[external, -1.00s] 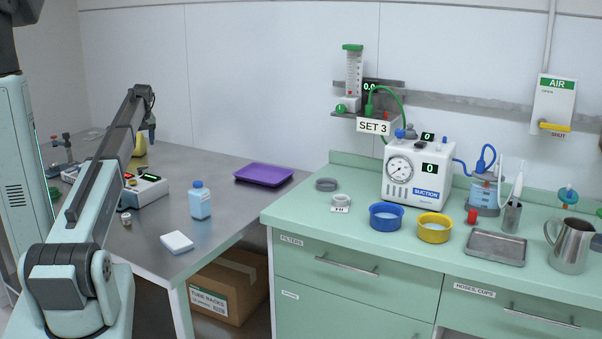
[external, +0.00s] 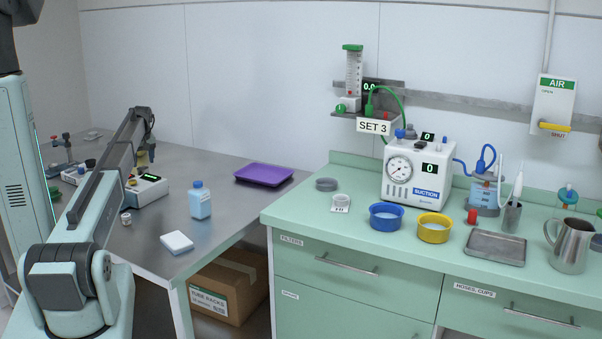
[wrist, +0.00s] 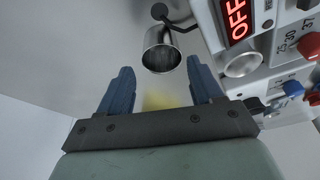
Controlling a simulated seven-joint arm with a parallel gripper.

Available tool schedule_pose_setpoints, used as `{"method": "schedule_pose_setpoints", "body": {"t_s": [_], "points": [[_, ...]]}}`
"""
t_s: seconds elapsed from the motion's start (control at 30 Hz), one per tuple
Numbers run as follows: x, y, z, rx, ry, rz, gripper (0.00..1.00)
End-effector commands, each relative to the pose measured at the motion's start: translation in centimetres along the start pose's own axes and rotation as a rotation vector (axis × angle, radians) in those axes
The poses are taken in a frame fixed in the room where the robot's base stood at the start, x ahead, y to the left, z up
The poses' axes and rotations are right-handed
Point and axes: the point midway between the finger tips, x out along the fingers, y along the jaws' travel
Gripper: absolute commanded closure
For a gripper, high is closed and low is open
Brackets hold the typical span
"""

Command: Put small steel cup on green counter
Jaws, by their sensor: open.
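In the wrist view a small steel cup (wrist: 161,58) lies ahead of my gripper (wrist: 160,78), its open mouth facing the camera. The cup is centred between the two blue fingers, which are spread apart and empty; I cannot tell the exact gap to it. In the external view my gripper (external: 146,158) is low over the steel table, by the control box, and I cannot make out this cup there for certain. The green counter (external: 345,228) is at the right.
The control box (external: 152,188) with its red OFF display (wrist: 238,18) is close beside the cup. A blue-capped bottle (external: 200,202), white block (external: 177,242) and purple tray (external: 264,175) are on the table. Blue (external: 386,222) and yellow bowls (external: 433,233) occupy the counter; its front left is clear.

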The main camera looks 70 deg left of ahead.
Motion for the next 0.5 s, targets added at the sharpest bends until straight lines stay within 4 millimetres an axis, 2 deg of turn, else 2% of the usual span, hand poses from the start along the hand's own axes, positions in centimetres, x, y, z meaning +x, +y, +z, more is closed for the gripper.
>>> {"method": "schedule_pose_setpoints", "body": {"t_s": [0.3, 0.5], "points": [[3.9, -0.2, 0.1, 0.001, -0.002, -0.001, 0.35], [4.8, -0.2, 0.1, 0.001, 0.001, 0.000, 0.35]]}}
